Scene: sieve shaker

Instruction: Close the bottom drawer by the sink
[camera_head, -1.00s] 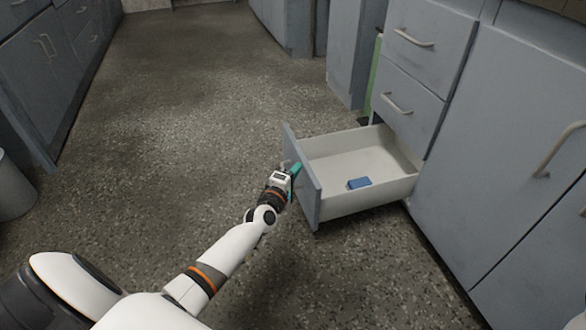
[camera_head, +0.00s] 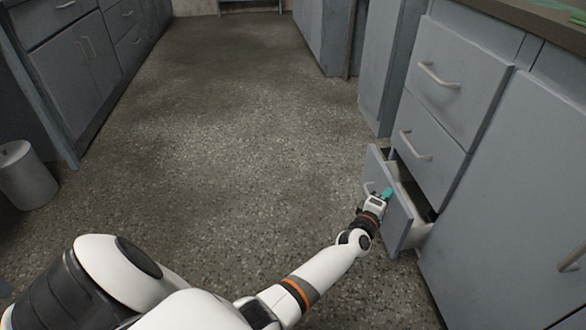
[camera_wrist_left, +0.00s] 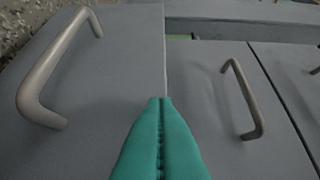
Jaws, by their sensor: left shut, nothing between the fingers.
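The bottom drawer (camera_head: 400,219) is grey-fronted and stands partly open, with a short stretch of its white inside showing behind the front. Its bar handle (camera_wrist_left: 58,70) is at the left in the left wrist view. My left gripper (camera_head: 386,193) is at the outer face of the drawer front, right of the handle. Its teal fingers (camera_wrist_left: 160,138) are closed together and empty, near the front's edge; I cannot tell whether they touch it. The blue block in the drawer is hidden now. My right gripper is not in view.
Two shut drawers with bar handles (camera_head: 440,76) are above the open one. A cabinet door (camera_head: 510,200) is to the right. A grey bin (camera_head: 27,178) stands at the far left. The speckled floor (camera_head: 220,120) between the cabinet rows is clear.

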